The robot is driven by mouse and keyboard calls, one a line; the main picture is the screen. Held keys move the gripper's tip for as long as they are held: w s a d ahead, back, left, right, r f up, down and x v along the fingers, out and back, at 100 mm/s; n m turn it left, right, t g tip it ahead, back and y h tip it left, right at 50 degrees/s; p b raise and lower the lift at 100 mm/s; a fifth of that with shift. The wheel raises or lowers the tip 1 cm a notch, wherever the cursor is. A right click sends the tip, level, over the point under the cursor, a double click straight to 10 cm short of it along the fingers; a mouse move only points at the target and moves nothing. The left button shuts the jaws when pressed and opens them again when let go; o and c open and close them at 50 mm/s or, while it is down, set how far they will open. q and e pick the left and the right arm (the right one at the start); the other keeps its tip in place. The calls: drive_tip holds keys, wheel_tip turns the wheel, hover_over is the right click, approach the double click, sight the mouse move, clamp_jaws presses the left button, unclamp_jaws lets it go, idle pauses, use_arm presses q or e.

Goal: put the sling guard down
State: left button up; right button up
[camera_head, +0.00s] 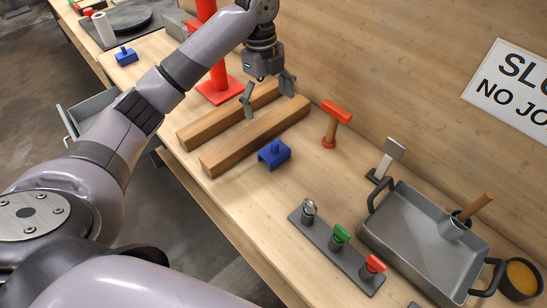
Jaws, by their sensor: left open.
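A blue sling guard (274,154), a small channel-shaped piece with a knob on top, stands upright on the bench at the front edge of two wooden beams (262,133). A similar blue piece (125,56) stands farther back at the left. My left gripper (268,99) is open and empty over the beams. Its fingers are spread, behind and above the nearer sling guard and apart from it. I cannot tell whether the fingertips touch the beams. My right gripper is not in view.
A red stand (219,88) rises behind the beams. A red-headed mallet (335,122), a grey scraper (386,160), a rack with several coloured knobs (335,250) and a grey metal pan (415,245) lie to the right. Bare bench lies in front of the sling guard.

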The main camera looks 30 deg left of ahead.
sight(275, 151)
use_arm(q)
drive_tip(key=f, duration=0.4)
drive_tip(key=d+f+p, duration=0.1)
drive_tip(key=f, duration=0.3)
drive_tip(key=f+p, duration=0.1)
drive_tip(key=f, duration=0.3)
drive_tip(key=shift+s+d, duration=0.25)
drive_tip(key=f, duration=0.1)
drive_tip(key=f+p, duration=0.1)
drive_tip(key=d+f+p, duration=0.1)
drive_tip(key=f, duration=0.1)
drive_tip(key=shift+s, duration=0.25)
drive_tip(key=shift+f, duration=0.55)
drive_tip(key=shift+c, duration=0.6)
drive_tip(key=c, duration=1.3)
drive_tip(key=shift+r, duration=0.1)
